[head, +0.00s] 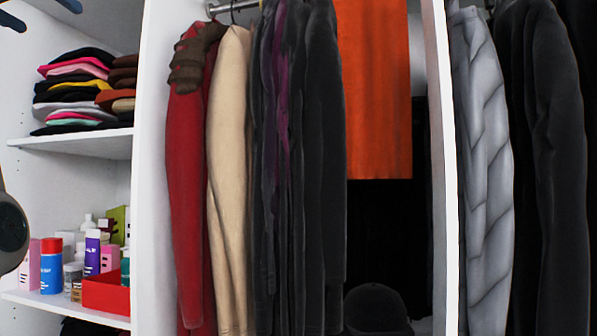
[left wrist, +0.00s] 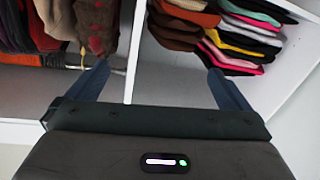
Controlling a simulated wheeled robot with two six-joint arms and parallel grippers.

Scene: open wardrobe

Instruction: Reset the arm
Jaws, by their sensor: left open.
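My left gripper shows in the left wrist view (left wrist: 158,68), its two blue-grey fingers wide apart with nothing between them. In the head view only its fingertips (head: 42,12) show at the top left corner, above the stack of folded clothes (head: 85,90). In the left wrist view the fingers point toward the wardrobe, with the folded clothes (left wrist: 235,35) beyond the right finger and hanging clothes beyond the left one. A dark rounded part of my arm (head: 12,235) shows at the left edge of the head view. My right gripper is not in view.
A white divider (head: 160,200) separates the shelves from hanging garments (head: 290,170). A lower shelf (head: 60,308) holds several bottles and a red box (head: 105,293). An orange cloth (head: 375,90) hangs right of centre, with a dark cap (head: 375,310) low down. A second divider (head: 444,170) stands further right.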

